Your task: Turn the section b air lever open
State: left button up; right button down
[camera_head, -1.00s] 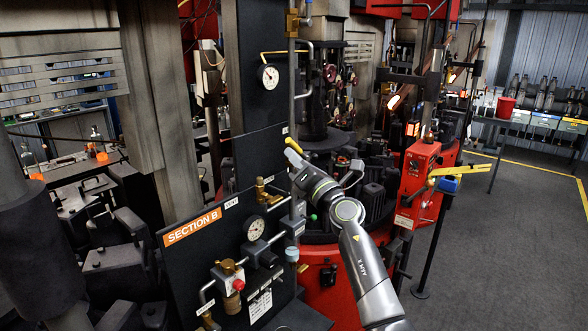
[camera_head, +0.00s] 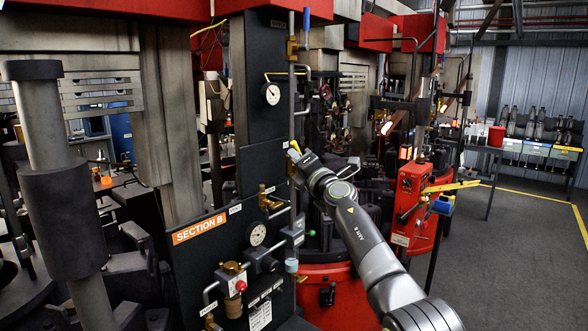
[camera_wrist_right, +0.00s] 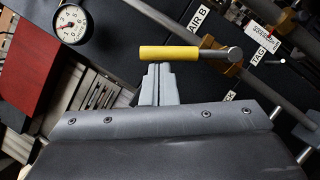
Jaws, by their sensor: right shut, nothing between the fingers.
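The section B air lever shows in the right wrist view as a yellow-sleeved handle (camera_wrist_right: 168,52) on a metal rod. It runs roughly level across the picture, beside a label reading AIR B (camera_wrist_right: 197,16). My right gripper (camera_wrist_right: 158,72) is shut and empty. Its fingertips are right at the yellow sleeve's underside in that view; I cannot tell whether they touch it. In the head view, the yellow handle (camera_head: 295,146) is small at the tip of my right gripper (camera_head: 300,156), which partly hides the valve. My left gripper is not in view.
The dark panel with the orange SECTION B sign (camera_head: 199,230) carries a gauge (camera_head: 257,234), brass fittings and a red-knobbed valve (camera_head: 239,285). A vertical pipe (camera_head: 291,100) runs close to the gripper. A red control box (camera_head: 410,195) stands right. Grey floor (camera_head: 515,235) is clear.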

jog(key=shift+w+d+r+m+p, duration=0.4)
jog(key=shift+w+d+r, duration=0.15)
jog(key=shift+w, duration=0.1)
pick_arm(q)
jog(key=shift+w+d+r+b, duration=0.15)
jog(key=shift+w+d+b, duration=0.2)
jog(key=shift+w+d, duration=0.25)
pick_arm(e)
jog(key=shift+w+d+r, duration=0.3)
jog(key=shift+w+r, duration=0.05)
jog(key=shift+w, duration=0.15)
jog(key=shift+w+d+r, duration=0.25)
jog(key=shift+w+r, duration=0.1)
jog(key=shift+w, duration=0.1)
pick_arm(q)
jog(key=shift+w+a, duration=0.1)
pick_arm(e)
jog(key=shift+d, duration=0.1)
